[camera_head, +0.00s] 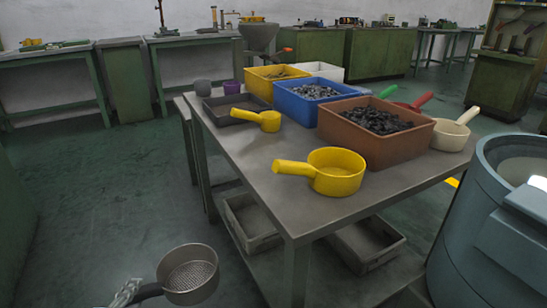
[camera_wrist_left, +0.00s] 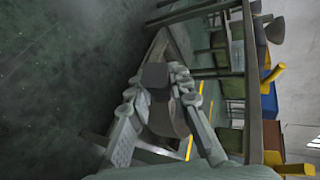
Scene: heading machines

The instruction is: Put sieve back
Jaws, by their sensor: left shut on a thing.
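The sieve (camera_head: 190,275) is a round metal pan with a perforated bottom and a dark handle (camera_head: 148,291). It hangs in the air at the lower left of the head view, beside the table and below its top. My left gripper (camera_head: 128,293) is shut on the handle. In the left wrist view the fingers of my left gripper (camera_wrist_left: 158,88) close around the dark handle (camera_wrist_left: 154,75); the pan is hard to make out there. My right gripper is in neither view.
The grey table (camera_head: 240,165) holds a yellow ladle (camera_head: 337,172), a smaller yellow ladle (camera_head: 270,121), a brown bin (camera_head: 375,150), a blue bin (camera_head: 310,110) and a yellow bin (camera_head: 265,88). A blue-grey drum (camera_head: 470,215) stands at right. Floor at left is clear.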

